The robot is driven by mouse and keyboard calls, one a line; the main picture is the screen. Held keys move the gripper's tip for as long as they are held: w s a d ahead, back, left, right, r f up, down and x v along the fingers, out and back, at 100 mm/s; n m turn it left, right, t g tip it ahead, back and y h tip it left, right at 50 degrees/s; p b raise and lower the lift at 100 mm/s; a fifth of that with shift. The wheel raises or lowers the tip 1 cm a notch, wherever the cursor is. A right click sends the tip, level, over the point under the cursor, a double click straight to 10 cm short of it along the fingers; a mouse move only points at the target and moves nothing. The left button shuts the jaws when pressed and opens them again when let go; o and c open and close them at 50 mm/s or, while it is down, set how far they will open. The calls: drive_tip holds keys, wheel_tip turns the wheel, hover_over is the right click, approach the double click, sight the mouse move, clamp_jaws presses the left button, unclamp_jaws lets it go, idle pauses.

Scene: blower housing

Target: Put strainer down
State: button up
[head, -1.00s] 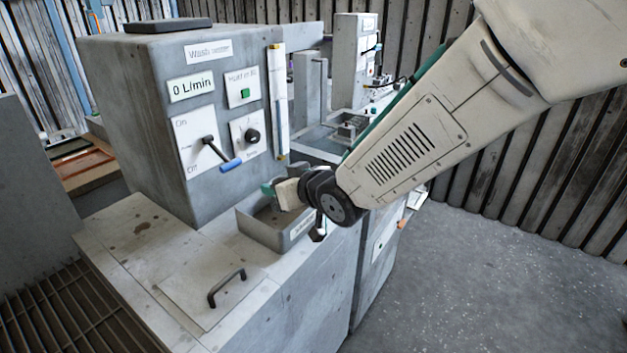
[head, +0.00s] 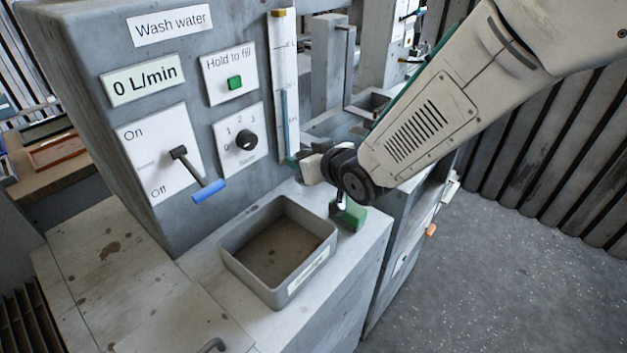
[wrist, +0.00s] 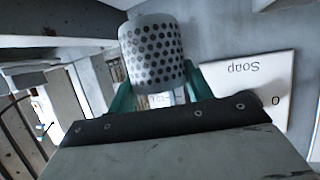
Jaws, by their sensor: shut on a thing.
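The strainer (wrist: 152,55) is a pale cylinder with rows of dark holes, seen in the wrist view. My gripper (wrist: 158,82) has teal fingers on either side of its lower part and is shut on it. In the head view my gripper (head: 294,162) is beside the tall white gauge on the machine, behind the right part of a grey tray. I cannot make out the strainer in the head view. Whether it touches anything below is hidden.
The open grey tray (head: 276,249) stands empty on the counter. A green block (head: 350,214) sits to its right. The wash water panel has a blue-handled lever (head: 208,191) jutting out. A soap label (wrist: 245,85) shows upside down in the wrist view.

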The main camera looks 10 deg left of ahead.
drive_tip(key=shift+f, duration=2.75)
drive_tip(key=shift+f, duration=0.15)
drive_tip(key=o, duration=1)
